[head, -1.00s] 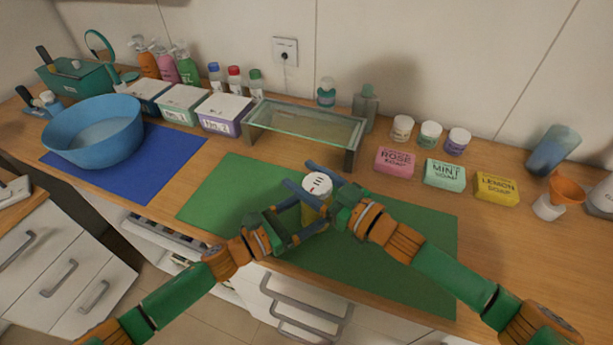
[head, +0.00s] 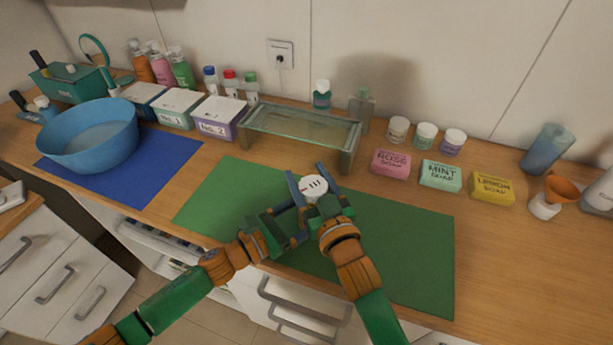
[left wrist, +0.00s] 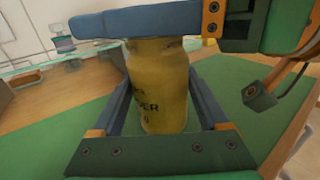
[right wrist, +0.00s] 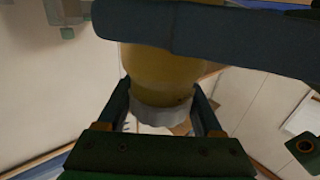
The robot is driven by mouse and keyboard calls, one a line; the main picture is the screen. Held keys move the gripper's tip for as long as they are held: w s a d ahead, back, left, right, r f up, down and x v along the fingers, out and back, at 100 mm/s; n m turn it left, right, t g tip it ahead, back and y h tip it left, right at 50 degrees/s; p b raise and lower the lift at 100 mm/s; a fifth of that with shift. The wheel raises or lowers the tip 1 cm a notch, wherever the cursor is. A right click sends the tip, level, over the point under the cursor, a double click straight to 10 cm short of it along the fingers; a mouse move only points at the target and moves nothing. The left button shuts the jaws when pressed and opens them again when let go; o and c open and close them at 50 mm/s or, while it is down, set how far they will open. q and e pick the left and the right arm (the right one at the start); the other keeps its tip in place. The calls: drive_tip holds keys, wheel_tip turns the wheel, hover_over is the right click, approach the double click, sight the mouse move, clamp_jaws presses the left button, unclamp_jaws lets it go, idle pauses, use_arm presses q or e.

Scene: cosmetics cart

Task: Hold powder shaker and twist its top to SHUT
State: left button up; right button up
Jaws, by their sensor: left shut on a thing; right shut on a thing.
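The powder shaker stands upright over the green mat (head: 222,195), with its white top (head: 316,184) showing dark slots. Its yellow body (left wrist: 158,90) with dark lettering shows in the left wrist view. My left gripper (head: 300,214) is shut on the body from the left, one finger on each side. My right gripper (head: 308,186) is shut on the white top, its blue fingers on either side. The top also shows between them in the right wrist view (right wrist: 160,115). In the head view the body is mostly hidden by the grippers.
A glass shelf (head: 300,125) stands behind the shaker. Pink (head: 391,163), mint (head: 440,174) and yellow (head: 491,188) soap boxes lie to the right. A blue bowl (head: 88,140) sits at left on a blue mat (head: 160,165). The mat's right part is clear.

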drive_tip(key=shift+d+h, duration=0.15)
drive_tip(key=shift+h, duration=0.15)
drive_tip(key=o, duration=1.4)
drive_tip(key=v, duration=1.2)
drive_tip(key=shift+f, duration=0.1)
